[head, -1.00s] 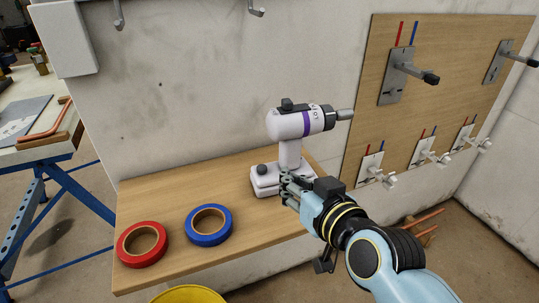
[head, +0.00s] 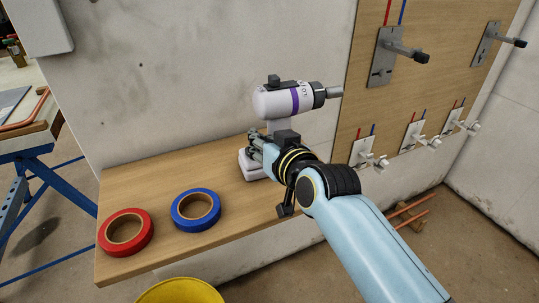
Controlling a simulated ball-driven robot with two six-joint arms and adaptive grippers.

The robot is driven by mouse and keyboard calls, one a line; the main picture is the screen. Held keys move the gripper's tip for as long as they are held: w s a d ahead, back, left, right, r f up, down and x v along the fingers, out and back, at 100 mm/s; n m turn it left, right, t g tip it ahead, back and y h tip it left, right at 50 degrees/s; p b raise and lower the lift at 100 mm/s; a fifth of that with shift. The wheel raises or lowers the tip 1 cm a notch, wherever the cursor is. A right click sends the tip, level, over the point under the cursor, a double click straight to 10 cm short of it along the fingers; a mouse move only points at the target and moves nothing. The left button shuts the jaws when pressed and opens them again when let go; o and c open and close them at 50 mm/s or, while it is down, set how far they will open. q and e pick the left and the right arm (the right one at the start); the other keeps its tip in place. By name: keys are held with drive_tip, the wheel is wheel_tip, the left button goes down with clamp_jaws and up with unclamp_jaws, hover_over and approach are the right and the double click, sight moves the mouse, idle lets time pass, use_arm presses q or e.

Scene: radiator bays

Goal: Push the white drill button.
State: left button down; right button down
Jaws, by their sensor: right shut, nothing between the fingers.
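The white drill (head: 272,101) with a purple band stands upright on the wooden shelf, its chuck pointing right. A black part sits on top of its body. My right gripper (head: 252,140) is shut and empty, in front of the drill's handle and base. The gripper and wrist hide most of the handle and part of the white base (head: 246,165). I cannot make out a white button, nor tell whether the fingertips touch the drill. My left gripper is out of view.
A red tape roll (head: 148,234) and a blue tape roll (head: 212,215) lie on the shelf (head: 165,190) left of the drill. A yellow bucket (head: 180,293) is below the front edge. A board with valve fittings (head: 383,75) is on the right wall.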

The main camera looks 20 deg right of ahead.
drive_tip(key=shift+w+f, duration=0.15)
drive_tip(key=shift+w, duration=0.4)
